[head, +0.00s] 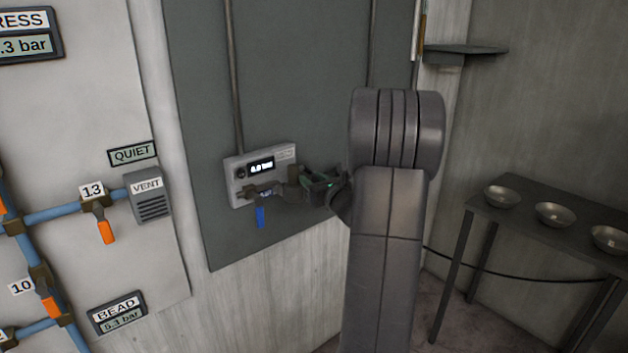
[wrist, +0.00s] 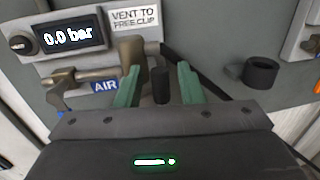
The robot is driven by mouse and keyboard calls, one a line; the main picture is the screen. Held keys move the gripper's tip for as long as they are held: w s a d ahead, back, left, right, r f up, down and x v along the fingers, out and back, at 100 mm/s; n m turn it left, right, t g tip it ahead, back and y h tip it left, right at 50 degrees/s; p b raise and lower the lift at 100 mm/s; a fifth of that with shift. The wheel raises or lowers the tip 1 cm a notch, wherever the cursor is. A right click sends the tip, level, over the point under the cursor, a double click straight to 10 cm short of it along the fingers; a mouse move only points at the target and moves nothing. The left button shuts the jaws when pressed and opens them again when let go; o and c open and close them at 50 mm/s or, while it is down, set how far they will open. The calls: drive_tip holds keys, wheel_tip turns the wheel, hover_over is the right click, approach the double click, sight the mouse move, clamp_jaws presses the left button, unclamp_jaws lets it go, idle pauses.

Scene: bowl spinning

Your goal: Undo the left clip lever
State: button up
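A grey box (wrist: 85,37) on the panel shows a 0.0 bar display and a label reading "VENT TO FREE CLIP". It also shows in the head view (head: 234,188). A brass fitting (wrist: 131,52) sits below the label, by a blue AIR tag. A short dark cylinder (wrist: 161,86), perhaps the clip lever's end, stands between my fingers with gaps on both sides. My gripper (wrist: 160,67) is open, its green fingers reaching toward the panel; it also shows beside the box in the head view (head: 318,181). My arm and gripper hide part of the clip.
A blue handle (head: 261,217) hangs below the box. A dark round peg (wrist: 261,73) sticks out at the right, with another box at the far right edge. Pipes with orange levers (head: 105,231) run at left. A table (head: 520,205) with metal bowls stands at right.

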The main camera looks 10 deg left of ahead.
clamp_jaws()
drive_tip(key=shift+w+d, duration=0.1)
